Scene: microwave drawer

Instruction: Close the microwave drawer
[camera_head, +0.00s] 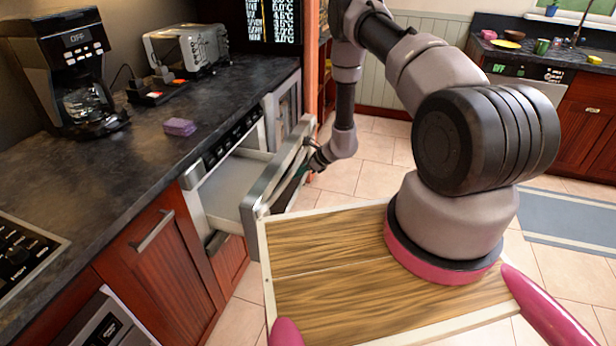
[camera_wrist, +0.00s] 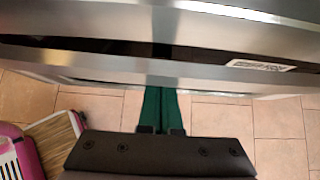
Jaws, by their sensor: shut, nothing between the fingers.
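The microwave drawer (camera_head: 232,182) is pulled out from the counter front, showing its pale, empty interior. Its metal front panel (camera_head: 252,206) stands out over the floor. My gripper (camera_head: 302,171) is at the outer side of that panel, toward its far part. In the wrist view, the green fingers of my gripper (camera_wrist: 160,105) are together with nothing between them, and they point at the metal drawer front (camera_wrist: 100,62). The fingertips are at or under the panel's edge; I cannot tell whether they touch it.
A dark counter (camera_head: 130,195) runs above the drawer, with a coffee maker (camera_head: 75,75), a toaster (camera_head: 187,48) and a purple sponge (camera_head: 180,127). A red wooden cabinet (camera_head: 165,262) is nearer me. Tiled floor (camera_head: 372,165) is clear to the drawer's right.

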